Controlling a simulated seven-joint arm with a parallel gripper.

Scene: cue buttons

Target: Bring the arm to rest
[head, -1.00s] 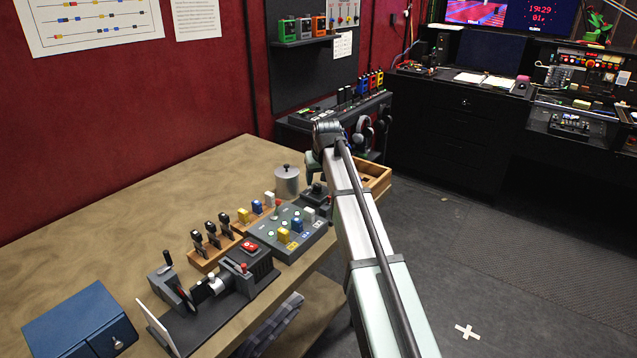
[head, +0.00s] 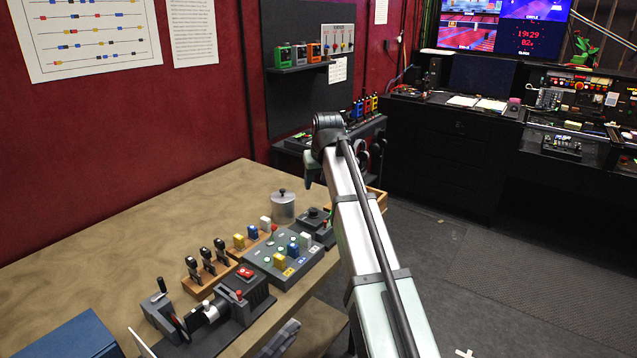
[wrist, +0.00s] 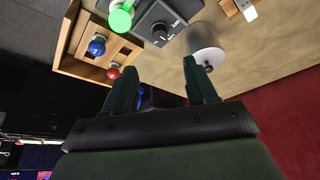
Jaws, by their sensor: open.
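My arm reaches out from the lower right over the table's right edge in the head view. My gripper (wrist: 160,82) shows in the wrist view with its two dark fingers apart and nothing seen between them. In the head view it is mostly hidden behind my wrist. A grey metal pot with a lid (head: 283,207) stands on the table, to the left of my wrist; it also shows past the right finger in the wrist view (wrist: 204,42). A green button (wrist: 121,17), a blue button (wrist: 97,46) and a red button (wrist: 113,70) show in the wrist view, apart from my fingers.
The wooden table (head: 70,285) holds a grey button panel (head: 268,262), a rack of levers (head: 207,268), a grey mechanism (head: 205,315) and a blue box (head: 68,342). A wooden tray (wrist: 75,62) lies at the table's right. Dark consoles (head: 450,150) stand behind; floor at right is clear.

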